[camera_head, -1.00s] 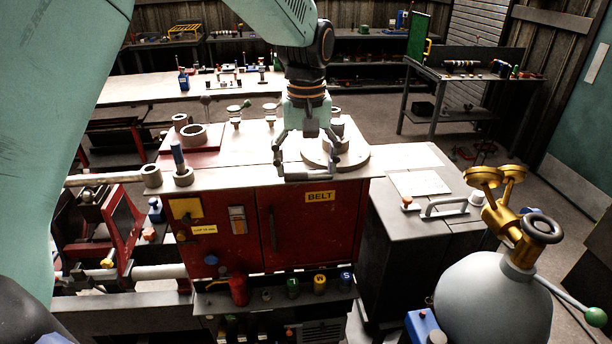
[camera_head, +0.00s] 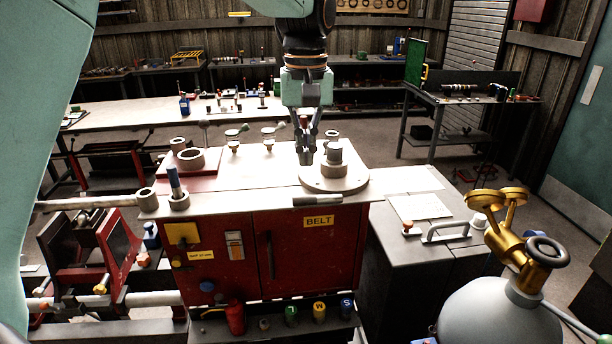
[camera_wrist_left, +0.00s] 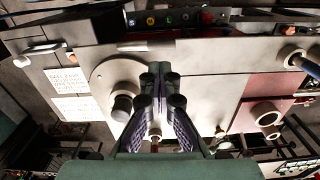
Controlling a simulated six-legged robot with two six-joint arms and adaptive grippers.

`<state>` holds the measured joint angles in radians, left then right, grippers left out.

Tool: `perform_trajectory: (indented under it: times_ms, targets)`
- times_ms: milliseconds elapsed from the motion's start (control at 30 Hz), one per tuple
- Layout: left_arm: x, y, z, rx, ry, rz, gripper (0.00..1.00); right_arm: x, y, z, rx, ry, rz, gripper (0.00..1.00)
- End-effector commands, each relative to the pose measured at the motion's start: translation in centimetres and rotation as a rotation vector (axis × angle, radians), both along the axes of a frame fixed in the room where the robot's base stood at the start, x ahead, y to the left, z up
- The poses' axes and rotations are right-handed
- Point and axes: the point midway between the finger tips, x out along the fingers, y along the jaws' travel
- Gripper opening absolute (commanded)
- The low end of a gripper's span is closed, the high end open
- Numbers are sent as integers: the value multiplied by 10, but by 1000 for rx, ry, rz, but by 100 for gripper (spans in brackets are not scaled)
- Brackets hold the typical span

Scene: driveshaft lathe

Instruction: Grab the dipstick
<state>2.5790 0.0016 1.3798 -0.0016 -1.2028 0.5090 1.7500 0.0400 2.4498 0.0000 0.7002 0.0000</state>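I cannot make out for certain which part is the dipstick. A blue-handled rod (camera_head: 173,180) stands upright in a grey ring at the left of the red cabinet's top, and it also shows at the right of the left wrist view (camera_wrist_left: 307,65). My left gripper (camera_head: 307,157) points down over the cabinet top, beside the round pale disc (camera_head: 350,184) with its grey stub. Its fingers are together, and in the left wrist view the fingertips (camera_wrist_left: 160,70) meet with nothing visible between them. The rod is well to its left. My right gripper is not in view.
The red cabinet (camera_head: 220,268) carries rings, small knobs and a grey bar (camera_head: 318,200) at its front edge. A grey box with a handle (camera_head: 446,230) stands right, and a tank with a gold valve (camera_head: 520,250) is at front right. The cabinet top's middle is clear.

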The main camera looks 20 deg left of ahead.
Motion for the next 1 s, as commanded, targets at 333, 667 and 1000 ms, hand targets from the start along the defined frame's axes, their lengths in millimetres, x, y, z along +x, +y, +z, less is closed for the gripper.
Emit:
perform_trajectory:
  times_ms: [333,667,1000]
  targets:
    - [0,0,16,0,-2,0,0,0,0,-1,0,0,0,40]
    - [0,0,16,0,-4,0,18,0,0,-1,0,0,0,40]
    - [1,0,16,0,-4,0,47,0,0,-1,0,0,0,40]
